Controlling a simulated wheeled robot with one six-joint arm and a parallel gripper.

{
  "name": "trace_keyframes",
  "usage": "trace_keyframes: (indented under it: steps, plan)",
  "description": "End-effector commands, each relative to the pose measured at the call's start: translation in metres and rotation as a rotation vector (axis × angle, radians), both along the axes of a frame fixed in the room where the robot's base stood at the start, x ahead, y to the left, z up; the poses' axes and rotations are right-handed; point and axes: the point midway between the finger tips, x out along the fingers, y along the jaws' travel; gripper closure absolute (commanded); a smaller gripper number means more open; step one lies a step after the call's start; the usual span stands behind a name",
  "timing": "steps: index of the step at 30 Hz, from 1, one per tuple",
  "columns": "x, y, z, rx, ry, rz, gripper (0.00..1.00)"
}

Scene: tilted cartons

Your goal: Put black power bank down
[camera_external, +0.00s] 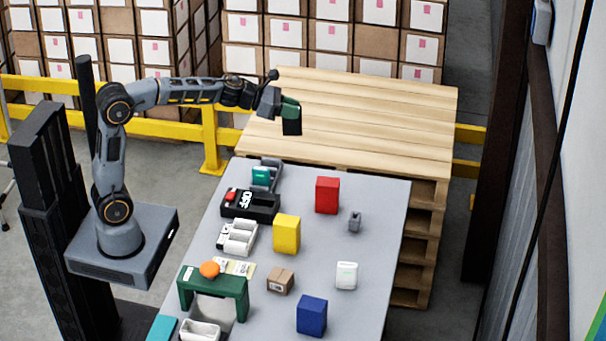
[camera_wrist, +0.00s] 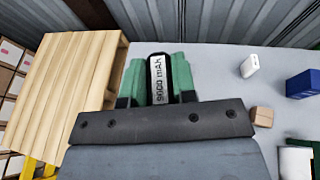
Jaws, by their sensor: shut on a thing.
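The black power bank (camera_wrist: 158,82) is between the green fingers of my gripper (camera_wrist: 159,80) in the wrist view. Its narrow white face reads "9000 mAh".
The grey table (camera_external: 376,208) holds a red box (camera_external: 327,195), a yellow box (camera_external: 286,234), a blue box (camera_external: 312,316), a small carton (camera_external: 280,281), a white item (camera_external: 346,275) and a green stand (camera_external: 212,283). The pallet top (camera_external: 370,115) is bare.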

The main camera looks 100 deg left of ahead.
Motion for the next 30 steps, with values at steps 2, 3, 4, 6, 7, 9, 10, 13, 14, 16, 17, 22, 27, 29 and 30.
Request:
trace_keyframes:
  steps: [2, 3, 4, 6, 7, 9, 10, 13, 14, 16, 17, 22, 27, 29, 30]
  plan:
    - [0.029, -0.038, 0.004, -0.005, 0.001, 0.022, 1.00]
    - [0.039, -0.053, 0.004, -0.006, 0.003, 0.041, 1.00]
    - [0.045, -0.065, 0.003, -0.008, 0.004, 0.054, 1.00]
    - [0.057, -0.089, 0.003, -0.007, 0.007, 0.083, 1.00]
    - [0.061, -0.099, 0.002, -0.006, 0.008, 0.094, 1.00]
    - [0.067, -0.119, 0.001, -0.006, 0.011, 0.119, 1.00]
    - [0.069, -0.127, 0.001, -0.004, 0.013, 0.126, 1.00]
    - [0.074, -0.150, 0.000, -0.002, 0.016, 0.153, 1.00]
    - [0.074, -0.156, 0.000, -0.001, 0.017, 0.160, 1.00]
    - [0.076, -0.170, -0.001, 0.003, 0.019, 0.175, 1.00]
    - [0.076, -0.176, -0.001, 0.005, 0.019, 0.180, 1.00]
    - [0.076, -0.177, -0.018, 0.009, 0.022, 0.195, 1.00]
    - [0.076, -0.177, -0.040, 0.009, 0.025, 0.193, 1.00]
    - [0.075, -0.177, -0.050, 0.010, 0.026, 0.193, 1.00]
    - [0.075, -0.177, -0.056, 0.010, 0.023, 0.191, 1.00]
